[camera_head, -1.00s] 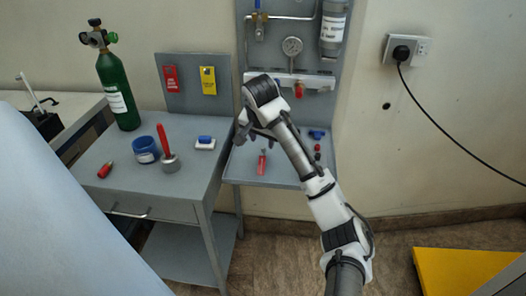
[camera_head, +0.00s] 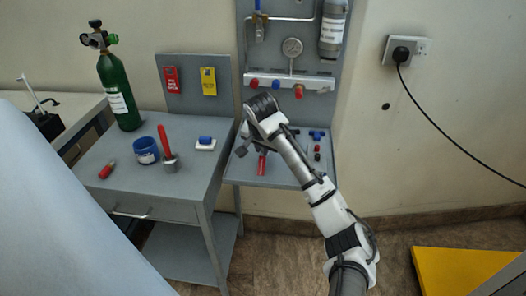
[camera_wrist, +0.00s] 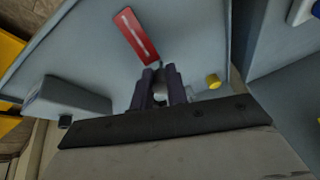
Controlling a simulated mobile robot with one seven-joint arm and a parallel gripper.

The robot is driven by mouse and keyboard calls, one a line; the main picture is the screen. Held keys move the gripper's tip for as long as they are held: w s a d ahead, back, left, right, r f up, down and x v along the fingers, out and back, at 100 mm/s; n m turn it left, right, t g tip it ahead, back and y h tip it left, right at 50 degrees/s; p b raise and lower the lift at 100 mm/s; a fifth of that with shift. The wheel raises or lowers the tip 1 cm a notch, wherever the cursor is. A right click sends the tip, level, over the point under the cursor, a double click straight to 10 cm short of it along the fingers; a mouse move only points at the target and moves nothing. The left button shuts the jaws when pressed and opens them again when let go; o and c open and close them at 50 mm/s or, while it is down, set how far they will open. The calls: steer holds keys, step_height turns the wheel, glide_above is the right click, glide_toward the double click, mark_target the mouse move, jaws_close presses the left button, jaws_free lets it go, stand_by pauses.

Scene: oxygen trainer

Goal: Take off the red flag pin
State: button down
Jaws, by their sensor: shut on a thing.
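The red flag pin has a flat red tag (camera_head: 262,166) with a pale stripe, seen over the grey shelf under the wall panel. Its red tag (camera_wrist: 136,36) also shows at the top of the wrist view, with its near end close to my fingertips. My gripper (camera_head: 250,150) is low over the shelf, next to the tag. In the wrist view my two dark fingers (camera_wrist: 160,84) are closed to a narrow gap around a small pale part at the tag's near end. What lies deeper between the fingers is hidden.
A grey block (camera_wrist: 68,98) and a yellow-ended part (camera_wrist: 213,81) lie near my fingers. Blue and red fittings (camera_head: 317,140) sit at the shelf's right. The cart (camera_head: 190,185) on the left holds a green cylinder (camera_head: 118,92) and a blue cup (camera_head: 146,150).

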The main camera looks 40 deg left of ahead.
steer(key=shift+r, duration=0.1)
step_height(320, 180, up, 20)
stand_by(0.5)
stand_by(0.4)
